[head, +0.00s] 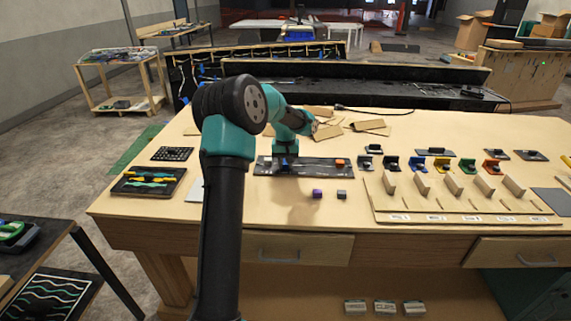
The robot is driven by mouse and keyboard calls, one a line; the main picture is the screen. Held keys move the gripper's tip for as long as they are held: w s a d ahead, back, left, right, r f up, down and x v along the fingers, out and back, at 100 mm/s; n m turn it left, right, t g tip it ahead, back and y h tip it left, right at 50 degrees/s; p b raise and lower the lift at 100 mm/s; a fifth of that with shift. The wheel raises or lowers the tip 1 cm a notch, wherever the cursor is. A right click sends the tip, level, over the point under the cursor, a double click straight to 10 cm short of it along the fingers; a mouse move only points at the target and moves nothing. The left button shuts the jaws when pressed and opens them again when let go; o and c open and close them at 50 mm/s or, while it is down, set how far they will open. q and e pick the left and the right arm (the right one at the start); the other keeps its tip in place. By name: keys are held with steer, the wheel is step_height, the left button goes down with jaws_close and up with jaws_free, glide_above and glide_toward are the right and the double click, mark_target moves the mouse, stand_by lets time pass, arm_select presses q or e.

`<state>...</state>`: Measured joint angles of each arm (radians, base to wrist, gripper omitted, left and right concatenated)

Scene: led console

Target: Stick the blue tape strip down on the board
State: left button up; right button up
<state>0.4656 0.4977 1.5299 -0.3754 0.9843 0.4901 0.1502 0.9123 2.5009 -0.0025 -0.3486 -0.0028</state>
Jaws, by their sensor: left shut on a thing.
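The dark board (316,166) lies flat on the wooden bench, with an orange block (340,162) at its right end. My left arm reaches over the bench from the front. My left gripper (285,157) points down over the left-middle part of the board. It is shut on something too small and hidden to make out. I cannot tell whether its tips touch the board. I cannot make out the blue tape strip in this view. My right gripper is not in view.
A purple cube (317,193) and a grey cube (342,194) sit in front of the board. A slotted wooden rack (460,205) and several coloured holders stand to the right. A tray of wavy strips (148,182) lies left. Cardboard pieces (371,127) lie behind.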

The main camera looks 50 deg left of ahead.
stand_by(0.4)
arm_select(q)
steer(key=o, duration=1)
step_height(320, 180, up, 17)
steer(key=shift+r, duration=0.15)
stand_by(0.5)
